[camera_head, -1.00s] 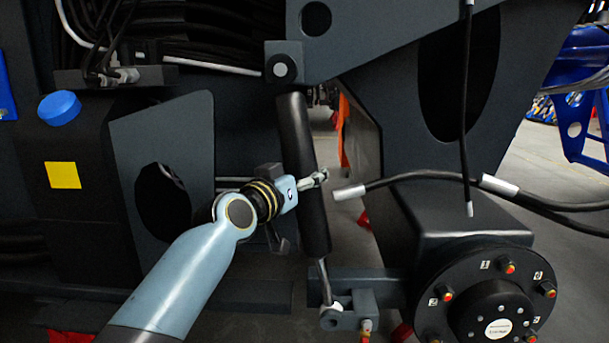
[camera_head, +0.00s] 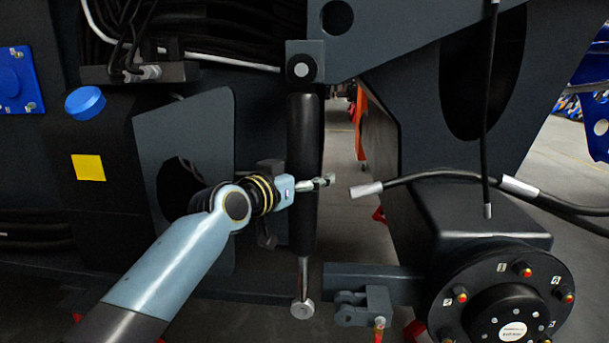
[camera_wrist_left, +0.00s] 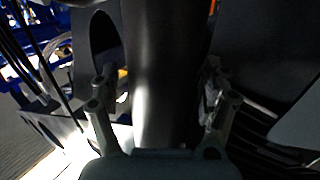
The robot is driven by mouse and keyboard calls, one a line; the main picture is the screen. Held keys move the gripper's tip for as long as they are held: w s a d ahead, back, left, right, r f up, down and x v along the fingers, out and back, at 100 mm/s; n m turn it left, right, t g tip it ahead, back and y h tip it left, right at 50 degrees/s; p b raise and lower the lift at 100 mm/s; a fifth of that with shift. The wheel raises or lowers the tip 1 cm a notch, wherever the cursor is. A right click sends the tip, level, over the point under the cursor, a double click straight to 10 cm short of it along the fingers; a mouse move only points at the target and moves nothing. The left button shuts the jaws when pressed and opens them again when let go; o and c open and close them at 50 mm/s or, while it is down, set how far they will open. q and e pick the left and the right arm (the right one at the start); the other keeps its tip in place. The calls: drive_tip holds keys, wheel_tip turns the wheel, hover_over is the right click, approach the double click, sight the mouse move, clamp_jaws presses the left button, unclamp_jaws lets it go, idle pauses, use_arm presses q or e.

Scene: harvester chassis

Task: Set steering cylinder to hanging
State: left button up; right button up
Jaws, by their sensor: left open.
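The steering cylinder (camera_head: 304,140) is a dark tube hanging nearly upright from a pin bracket (camera_head: 302,68) at its top. Its shiny rod ends in a round eye (camera_head: 302,309) at the bottom, apart from and left of the clevis bracket (camera_head: 362,307) on the axle. My left gripper (camera_head: 316,184) is at the cylinder's middle, with a finger showing in front of the tube. In the left wrist view the cylinder (camera_wrist_left: 165,60) runs between the two spread fingers, with visible room on both sides. My right gripper is not in view.
A wheel hub (camera_head: 500,310) with red-tipped studs is at the lower right. Black hoses with pale ends (camera_head: 366,190) stick out just right of my gripper. A dark plate with a hole (camera_head: 185,140) stands behind my arm. Floor shows right of the cylinder.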

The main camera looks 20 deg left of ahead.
use_arm(q)
drive_tip(key=v, duration=1.2)
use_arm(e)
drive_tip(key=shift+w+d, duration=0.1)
use_arm(q)
drive_tip(key=s+a+f+n+g+y+p, duration=0.1)
drive_tip(key=s+a+f+g, duration=0.3)
drive_tip(key=f, duration=0.7)
drive_tip(key=s+d+f+g+y+p, duration=0.1)
drive_tip(key=s+f+p, duration=0.1)
drive_tip(key=s+f, duration=0.75)
drive_tip(key=s+a+f+n+g+y+p, duration=0.1)
drive_tip(key=s+a+f+g, duration=0.15)
drive_tip(key=f, duration=1.15)
drive_tip(key=s+f+g, duration=0.3)
drive_tip(key=s+f, duration=0.2)
drive_tip(key=s, duration=0.7)
drive_tip(key=s+f+g+p, duration=0.1)
drive_tip(key=s+f, duration=0.5)
drive_tip(key=s, duration=0.6)
drive_tip(key=s+f+g+y, duration=0.1)
drive_tip(key=s+f+g, duration=0.3)
drive_tip(key=s, duration=0.9)
wheel_tip(320, 180, down, 2)
drive_tip(key=shift+f+g, duration=0.1)
drive_tip(key=shift+g, duration=0.25)
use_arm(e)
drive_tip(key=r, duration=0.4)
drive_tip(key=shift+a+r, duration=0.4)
